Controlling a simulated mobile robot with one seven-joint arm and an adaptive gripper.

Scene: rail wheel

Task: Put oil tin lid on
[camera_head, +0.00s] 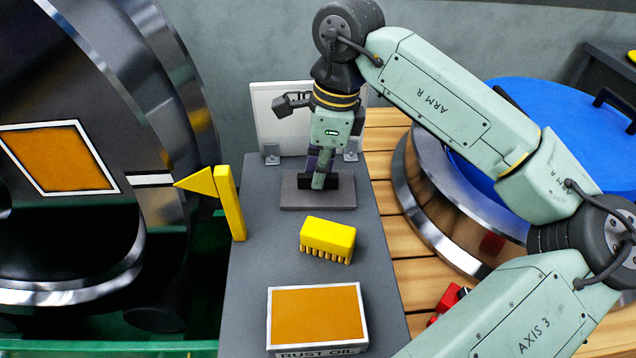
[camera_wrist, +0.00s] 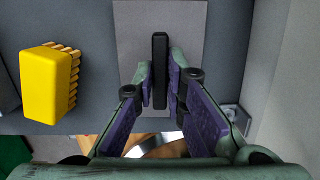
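The oil tin (camera_head: 315,316) stands at the near end of the grey bench, marked RUST OIL, with a flat orange top inside a pale rim. A flat grey plate with a black upright handle, seemingly the lid (camera_head: 340,194), lies on the bench farther back. My gripper (camera_head: 319,184) points down over this lid. In the wrist view the lid (camera_wrist: 130,25) lies under my fingers, and its black handle (camera_wrist: 160,70) stands between the purple pads. A narrow gap seems to show on each side of the handle, so the fingers are around it but not clamped.
A yellow brush (camera_head: 328,238) lies on the bench between lid and tin. A yellow pointer (camera_head: 228,203) stands at the left bench edge by the big wheel (camera_head: 100,100). A white sign (camera_head: 275,120) stands behind the lid. Slats and a blue-topped wheel (camera_head: 560,130) are on the right.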

